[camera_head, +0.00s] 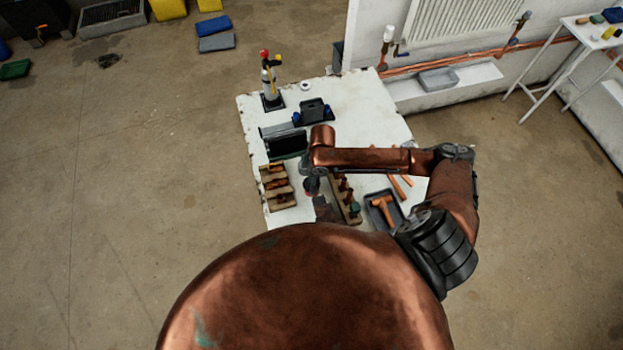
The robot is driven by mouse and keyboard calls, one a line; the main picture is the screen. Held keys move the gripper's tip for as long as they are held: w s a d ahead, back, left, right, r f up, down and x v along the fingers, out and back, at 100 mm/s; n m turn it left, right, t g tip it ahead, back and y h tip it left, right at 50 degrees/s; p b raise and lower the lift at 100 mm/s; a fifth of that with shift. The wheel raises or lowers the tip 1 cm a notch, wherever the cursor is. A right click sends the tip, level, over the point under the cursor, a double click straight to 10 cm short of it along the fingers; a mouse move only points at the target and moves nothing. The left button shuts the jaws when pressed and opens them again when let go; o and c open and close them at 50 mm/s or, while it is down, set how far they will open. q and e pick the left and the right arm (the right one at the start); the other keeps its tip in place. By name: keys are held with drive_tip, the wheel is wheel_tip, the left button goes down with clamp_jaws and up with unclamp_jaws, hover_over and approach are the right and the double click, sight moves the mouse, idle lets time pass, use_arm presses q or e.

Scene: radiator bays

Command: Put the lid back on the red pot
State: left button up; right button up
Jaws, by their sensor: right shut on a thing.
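My right arm reaches in from the right over the white workbench (360,104). My right gripper (311,188) points down over the near middle of the bench, between two wooden racks. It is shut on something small. A bit of red (309,194) shows at its fingertips; I cannot tell whether this is the lid or the red pot. A dark, brownish block (325,210) sits just below and to the right of it. The rest of the pot and lid is hidden or too small to make out. My left gripper is not in view.
Wooden racks (287,201) stand left and right of the gripper. A grey tray (370,207) with an orange tool lies at right. A gas torch (268,82) and a black holder (312,116) stand farther back. The far bench corner is clear.

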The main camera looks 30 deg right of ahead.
idle(0.6)
drive_tip(key=shift+p, duration=1.05)
idle(0.6)
drive_tip(key=shift+f+p, duration=0.15)
drive_tip(key=shift+p, duration=0.3)
idle(0.9)
drive_tip(key=shift+p, duration=0.5)
idle(0.4)
drive_tip(key=o, duration=0.9)
drive_tip(key=shift+o, duration=0.8)
drive_tip(key=o, duration=0.3)
